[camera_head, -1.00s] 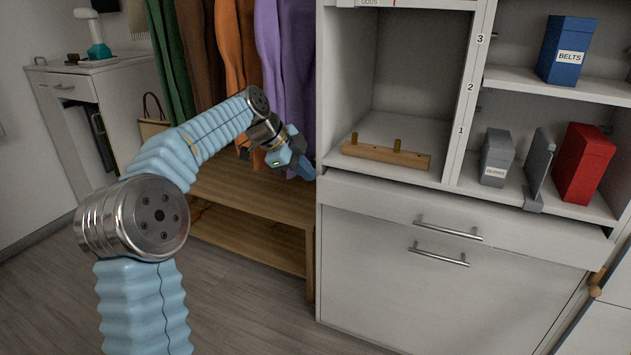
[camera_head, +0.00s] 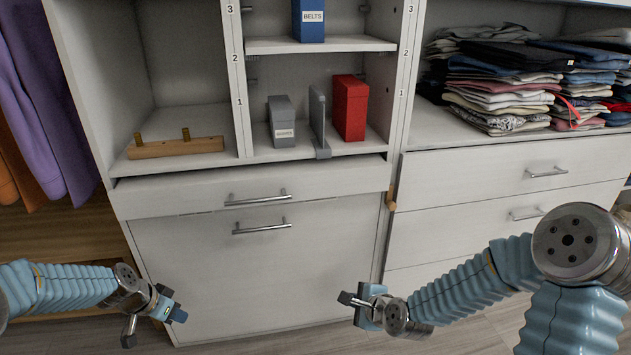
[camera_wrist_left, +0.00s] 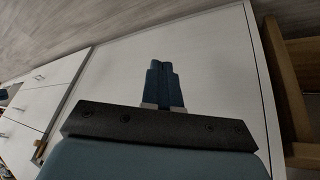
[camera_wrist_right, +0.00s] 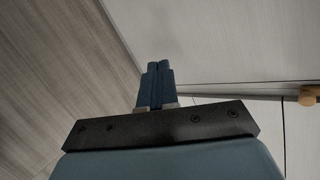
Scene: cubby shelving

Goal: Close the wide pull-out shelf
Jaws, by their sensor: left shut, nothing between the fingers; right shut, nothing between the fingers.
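The wide pull-out shelf (camera_head: 250,184) is a white, drawer-like front with a metal bar handle (camera_head: 258,198), below the open cubbies. It juts a little forward, with a dark gap along its top edge. My left gripper (camera_head: 177,314) is shut and empty, low in front of the large white panel below the shelf; its closed blue fingers show in the left wrist view (camera_wrist_left: 163,82). My right gripper (camera_head: 367,320) is also shut and empty, low near that panel's right edge; its fingers show in the right wrist view (camera_wrist_right: 155,84). Neither touches the shelf.
The large lower panel (camera_head: 250,270) has its own bar handle (camera_head: 262,227). A wooden peg rail (camera_head: 175,148), a grey box (camera_head: 282,122) and a red box (camera_head: 350,108) stand in the cubbies above. A wooden knob (camera_head: 391,198) sits at the right edge. Drawers (camera_head: 520,175) stand right.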

